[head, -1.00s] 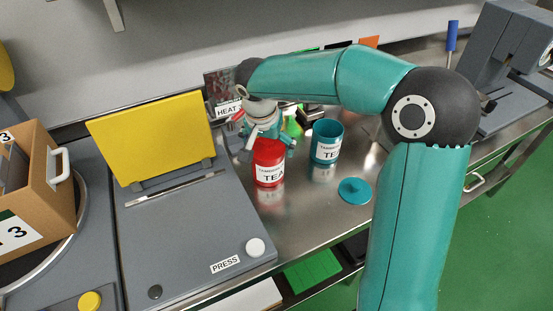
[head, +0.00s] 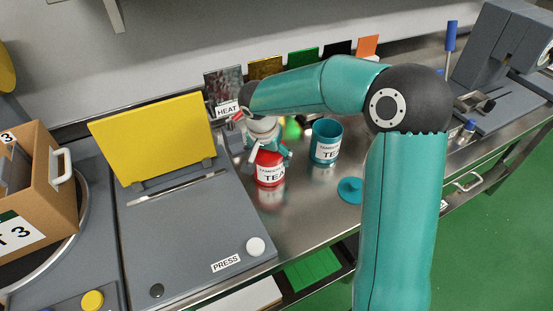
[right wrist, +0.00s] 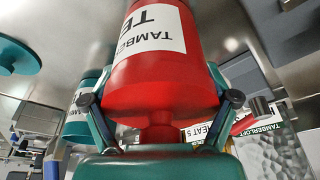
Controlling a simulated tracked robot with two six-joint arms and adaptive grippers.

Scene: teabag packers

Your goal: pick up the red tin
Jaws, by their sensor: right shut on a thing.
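The red tin (head: 270,174) with a white TEA label is upright at the steel counter, right of the grey press. In the right wrist view the tin (right wrist: 165,75) fills the middle, its red knob toward my palm. My right gripper (head: 268,151) comes from above, and its two fingers (right wrist: 162,98) are shut on the upper part of the tin from both sides. The tin's base looks at counter level; I cannot tell whether it touches. My left gripper is not in view.
A teal tin (head: 326,142) stands open close by on the right, with a teal lid (head: 350,190) lying in front of it. The grey press with a raised yellow lid (head: 155,135) is on the left. A cardboard box (head: 62,195) stands at the far left.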

